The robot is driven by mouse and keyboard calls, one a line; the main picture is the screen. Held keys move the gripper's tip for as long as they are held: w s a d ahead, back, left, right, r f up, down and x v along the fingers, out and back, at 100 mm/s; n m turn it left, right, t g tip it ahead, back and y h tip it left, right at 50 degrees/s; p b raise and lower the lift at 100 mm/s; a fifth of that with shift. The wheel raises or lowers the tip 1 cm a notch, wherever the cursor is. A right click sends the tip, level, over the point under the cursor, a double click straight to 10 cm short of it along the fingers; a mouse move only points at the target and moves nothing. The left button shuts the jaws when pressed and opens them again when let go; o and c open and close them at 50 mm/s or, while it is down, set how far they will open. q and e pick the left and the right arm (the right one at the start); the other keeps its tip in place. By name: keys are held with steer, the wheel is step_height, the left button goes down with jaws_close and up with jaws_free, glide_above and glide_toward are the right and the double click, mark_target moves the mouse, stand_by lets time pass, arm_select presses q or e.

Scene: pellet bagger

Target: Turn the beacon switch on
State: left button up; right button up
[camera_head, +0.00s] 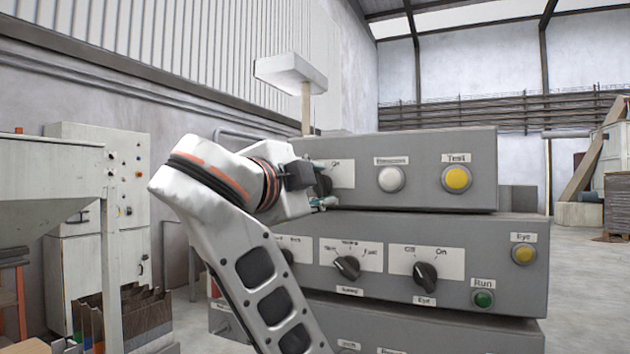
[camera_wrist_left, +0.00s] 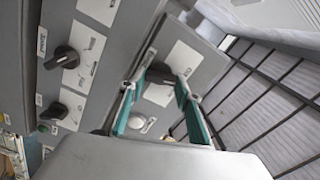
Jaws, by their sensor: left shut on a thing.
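The switch in my left gripper is a black rotary knob (camera_head: 324,181) at the left end of the top grey control box. Its white plate reads "On" on the right; the rest of the plate is hidden behind my gripper in the head view. In the left wrist view the knob (camera_wrist_left: 160,74) sits between the teal fingers. My left gripper (camera_head: 318,190) is shut on this knob, reaching it from the left. The fingers also show in the left wrist view (camera_wrist_left: 163,82). I cannot tell the knob's exact pointing direction. My right gripper is in neither view.
The top box also has a white button (camera_head: 391,179) and a yellow Test button (camera_head: 457,179). The box below carries a speed knob (camera_head: 347,267), an Eye knob (camera_head: 425,276) and a green Run button (camera_head: 483,299). Open floor lies to the right.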

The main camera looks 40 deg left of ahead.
arm_select(q)
steer(key=m+p, duration=0.3)
steer(key=m, duration=0.5)
steer(key=shift+s+f, duration=0.1)
steer(key=shift+m, duration=0.8)
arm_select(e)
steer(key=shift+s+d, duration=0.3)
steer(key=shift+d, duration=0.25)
arm_select(q)
steer(key=shift+f+p, duration=0.1)
steer(key=shift+p, duration=0.2)
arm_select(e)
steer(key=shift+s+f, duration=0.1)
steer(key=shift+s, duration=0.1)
arm_select(q)
steer(key=o, duration=1.1)
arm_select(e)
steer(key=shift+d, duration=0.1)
arm_select(q)
steer(key=v, duration=0.7)
steer(key=shift+s, duration=0.2)
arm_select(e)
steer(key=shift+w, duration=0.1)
